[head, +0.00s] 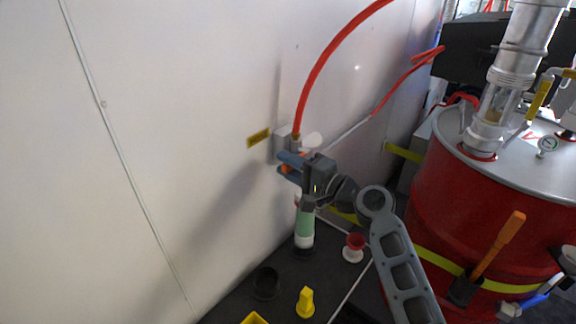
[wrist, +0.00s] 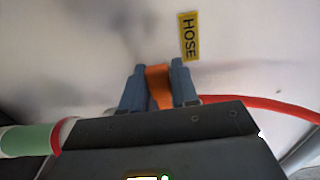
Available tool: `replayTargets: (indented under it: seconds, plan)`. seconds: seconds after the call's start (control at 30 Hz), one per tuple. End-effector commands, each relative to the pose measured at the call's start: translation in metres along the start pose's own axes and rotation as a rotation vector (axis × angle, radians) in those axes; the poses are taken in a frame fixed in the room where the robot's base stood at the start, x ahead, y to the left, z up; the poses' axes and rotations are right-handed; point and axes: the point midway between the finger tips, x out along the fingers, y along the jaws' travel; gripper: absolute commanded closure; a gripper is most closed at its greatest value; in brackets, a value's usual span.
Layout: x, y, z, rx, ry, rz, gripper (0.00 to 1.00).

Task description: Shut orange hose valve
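The orange hose valve handle (wrist: 159,87) shows in the wrist view between the two blue-grey fingers of my gripper (wrist: 160,90). The fingers lie against both sides of it with no clear gap. In the head view, my gripper (head: 290,164) is at the wall, and a bit of orange (head: 285,169) shows between its fingers. The grey valve body (head: 284,140) sits on the wall just above, with a red hose (head: 327,65) rising from it. The gripper and wrist hide most of the handle in the head view.
A yellow HOSE label (wrist: 188,36) is on the wall, left of the valve in the head view (head: 259,137). Below stand a green-and-white bottle (head: 305,230), a red-and-white cup (head: 354,247) and a yellow piece (head: 305,302). A large red drum (head: 440,205) stands at right.

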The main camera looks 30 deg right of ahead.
Motion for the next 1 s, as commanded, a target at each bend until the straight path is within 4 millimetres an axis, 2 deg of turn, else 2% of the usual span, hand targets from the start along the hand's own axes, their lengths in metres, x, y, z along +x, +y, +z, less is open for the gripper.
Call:
replayTargets:
  seconds: [0.03, 0.2, 0.47, 0.57, 0.8, 1.0]
  plan:
    - [0.000, -0.001, -0.001, 0.000, 0.002, -0.002, 0.66]
    - [0.000, -0.001, 0.000, -0.001, 0.001, -0.001, 0.51]
    - [-0.002, 0.000, 0.000, -0.002, 0.000, 0.000, 0.51]
    - [-0.011, 0.002, 0.000, -0.002, 0.001, 0.001, 0.51]
    - [-0.050, 0.003, -0.001, -0.003, 0.003, 0.001, 0.51]
    - [-0.073, 0.001, 0.000, -0.001, 0.001, -0.001, 0.51]
